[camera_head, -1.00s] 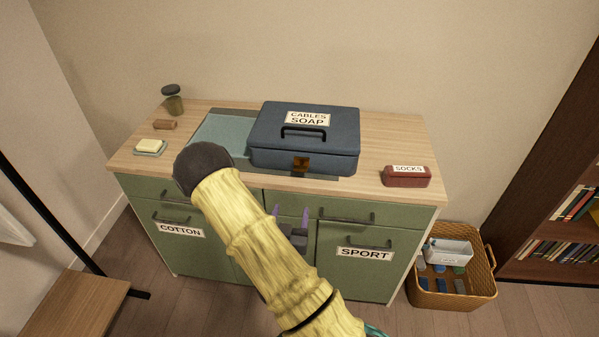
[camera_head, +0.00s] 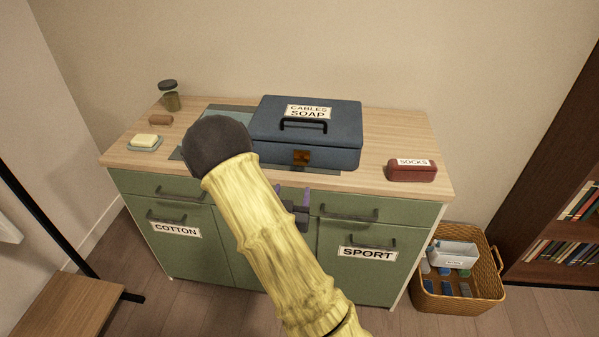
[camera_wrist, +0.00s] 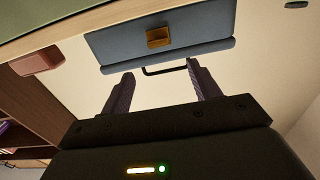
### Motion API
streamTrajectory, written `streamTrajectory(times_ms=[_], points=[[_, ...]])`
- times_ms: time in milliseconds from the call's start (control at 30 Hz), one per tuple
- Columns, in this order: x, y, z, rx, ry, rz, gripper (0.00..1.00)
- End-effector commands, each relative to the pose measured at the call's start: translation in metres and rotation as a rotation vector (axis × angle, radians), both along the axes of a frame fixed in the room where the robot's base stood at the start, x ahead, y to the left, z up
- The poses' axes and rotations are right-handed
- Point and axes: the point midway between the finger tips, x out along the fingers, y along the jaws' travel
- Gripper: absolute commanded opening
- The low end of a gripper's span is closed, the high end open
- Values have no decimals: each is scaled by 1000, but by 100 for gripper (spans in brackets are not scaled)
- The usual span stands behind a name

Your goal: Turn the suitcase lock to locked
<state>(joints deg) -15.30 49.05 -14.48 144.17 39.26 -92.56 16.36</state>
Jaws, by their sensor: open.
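A closed blue suitcase (camera_head: 345,125) with a "CABLES SOAP" label and a dark handle lies on the wooden cabinet top. Its brass-orange lock (camera_head: 301,157) is on the front face, and it also shows in the wrist view (camera_wrist: 158,37). The lock's exact setting is too small to read. My gripper (camera_head: 292,190) is in front of the cabinet, below the lock and apart from it, partly hidden by my arm. In the wrist view its two purple fingers (camera_wrist: 159,68) are spread with nothing between them, and the lock appears beyond them.
A red "SOCKS" box (camera_head: 411,170) is right of the suitcase. A soap dish (camera_head: 145,144), a brown roll (camera_head: 160,119) and a lidded jar (camera_head: 170,97) are at the left. A wicker basket (camera_head: 457,300) stands on the floor beside the green cabinet (camera_head: 270,250).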

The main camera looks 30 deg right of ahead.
Motion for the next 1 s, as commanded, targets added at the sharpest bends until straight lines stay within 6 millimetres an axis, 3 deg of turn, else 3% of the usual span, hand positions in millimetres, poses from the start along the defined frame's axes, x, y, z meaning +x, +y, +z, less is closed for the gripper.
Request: streamTrajectory(times_ms=[500, 1000], points=[[5, -8, -4, -2, -1, 5, 62], [80, -60, 1, -3, 2, 3, 62]])
